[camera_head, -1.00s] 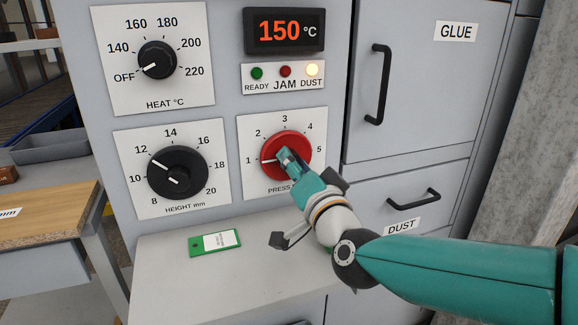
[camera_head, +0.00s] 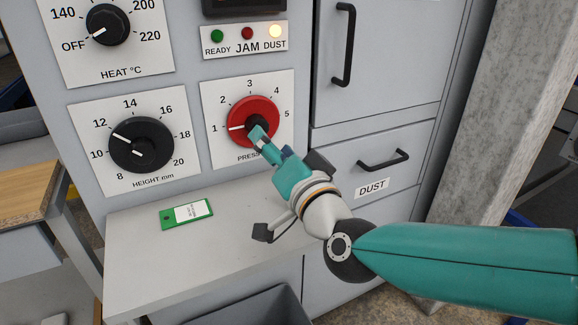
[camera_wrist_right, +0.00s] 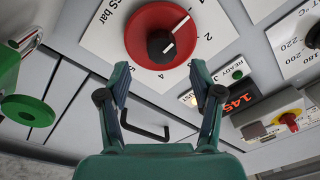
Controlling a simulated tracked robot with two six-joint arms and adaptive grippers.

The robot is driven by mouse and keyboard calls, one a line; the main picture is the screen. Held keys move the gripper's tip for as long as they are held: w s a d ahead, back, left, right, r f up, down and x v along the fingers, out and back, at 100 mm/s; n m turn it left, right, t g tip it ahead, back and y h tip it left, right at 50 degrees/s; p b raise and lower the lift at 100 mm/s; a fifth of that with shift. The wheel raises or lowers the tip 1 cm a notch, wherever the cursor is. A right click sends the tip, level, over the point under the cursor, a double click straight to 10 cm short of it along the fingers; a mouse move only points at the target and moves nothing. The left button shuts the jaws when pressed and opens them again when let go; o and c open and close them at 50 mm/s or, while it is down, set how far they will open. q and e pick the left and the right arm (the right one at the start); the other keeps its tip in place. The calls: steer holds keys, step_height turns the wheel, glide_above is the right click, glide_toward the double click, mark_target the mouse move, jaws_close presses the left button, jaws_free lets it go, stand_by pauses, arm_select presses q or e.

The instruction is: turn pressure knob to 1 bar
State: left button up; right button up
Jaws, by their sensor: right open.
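The red pressure knob (camera_head: 243,108) is on a white dial plate with numbers from 1 to 5. Its white pointer aims left at the 1. My right gripper (camera_head: 258,134) is in front of the knob's lower part in the head view, and its fingers hide part of the black hub. In the right wrist view the knob (camera_wrist_right: 142,38) lies beyond the fingertips. The right gripper's two fingers (camera_wrist_right: 160,68) are spread wide with nothing between them and look clear of the knob. My left gripper is in neither view.
The black height knob (camera_head: 141,145) is left of the pressure knob, with the heat knob (camera_head: 107,25) above it. A green tag (camera_head: 187,214) lies on the grey ledge (camera_head: 140,260). The dust drawer handle (camera_head: 383,160) is at the right. The DUST lamp (camera_head: 275,31) is lit.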

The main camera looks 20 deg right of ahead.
steer(key=s, duration=0.6)
steer(key=shift+s+f, duration=0.3)
steer(key=shift+f, duration=0.05)
steer(key=shift+d, duration=0.1)
